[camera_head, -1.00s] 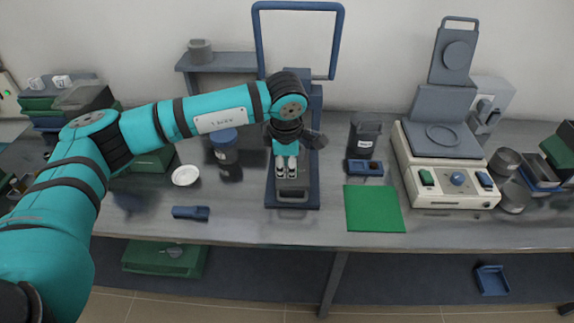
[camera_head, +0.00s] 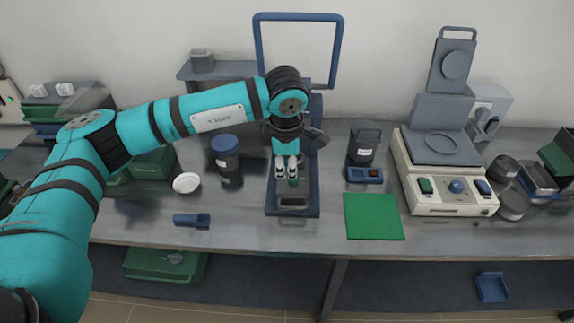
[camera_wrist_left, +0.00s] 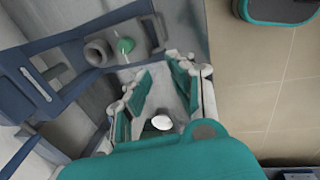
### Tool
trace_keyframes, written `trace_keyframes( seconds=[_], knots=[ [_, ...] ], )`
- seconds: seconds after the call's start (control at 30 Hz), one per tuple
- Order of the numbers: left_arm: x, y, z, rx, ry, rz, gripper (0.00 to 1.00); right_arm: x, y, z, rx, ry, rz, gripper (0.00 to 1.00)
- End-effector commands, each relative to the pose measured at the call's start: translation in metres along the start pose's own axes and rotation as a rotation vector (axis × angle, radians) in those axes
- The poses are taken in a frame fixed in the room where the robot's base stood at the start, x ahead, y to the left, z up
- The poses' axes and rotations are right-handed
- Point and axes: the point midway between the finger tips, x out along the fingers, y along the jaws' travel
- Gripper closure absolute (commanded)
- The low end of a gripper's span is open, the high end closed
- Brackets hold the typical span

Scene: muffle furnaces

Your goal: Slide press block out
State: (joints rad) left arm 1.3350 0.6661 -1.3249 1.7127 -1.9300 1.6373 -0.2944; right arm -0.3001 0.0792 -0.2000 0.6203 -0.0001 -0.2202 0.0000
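The blue press (camera_head: 312,190) stands on the bench, with a tall blue loop handle at its back. At the front of its base sits a grey block (camera_head: 292,203) with a pale handle-like edge. A small green piece (camera_head: 293,182) shows just behind that edge. In the left wrist view the green piece (camera_wrist_left: 125,46) lies on a grey surface beside a dark round part (camera_wrist_left: 97,52). My left gripper (camera_head: 286,172) hangs over the press base, behind the handle edge. In the left wrist view its fingers (camera_wrist_left: 155,97) are apart with nothing between them. My right gripper is not in view.
A blue-lidded jar (camera_head: 225,150) and a white dish (camera_head: 186,183) stand left of the press. A green mat (camera_head: 373,216) lies to the right, with a dark container (camera_head: 363,142) behind it. A heating device (camera_head: 455,190) stands farther right.

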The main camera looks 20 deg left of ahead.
Motion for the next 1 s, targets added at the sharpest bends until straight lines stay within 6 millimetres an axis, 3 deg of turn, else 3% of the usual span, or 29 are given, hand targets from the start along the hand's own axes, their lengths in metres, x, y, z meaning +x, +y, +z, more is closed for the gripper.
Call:
trace_keyframes(
  seconds=[0.37, 0.8, 1.0],
  knots=[
    [-0.006, 0.000, 0.001, 0.001, -0.001, 0.002, 0.78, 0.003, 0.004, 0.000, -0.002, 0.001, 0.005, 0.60],
    [-0.090, 0.000, 0.001, 0.002, -0.001, 0.002, 0.78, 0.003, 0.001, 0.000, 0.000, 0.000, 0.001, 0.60],
    [-0.114, 0.000, 0.001, 0.001, 0.000, 0.001, 0.78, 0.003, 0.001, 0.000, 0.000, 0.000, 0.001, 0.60]
  ],
)
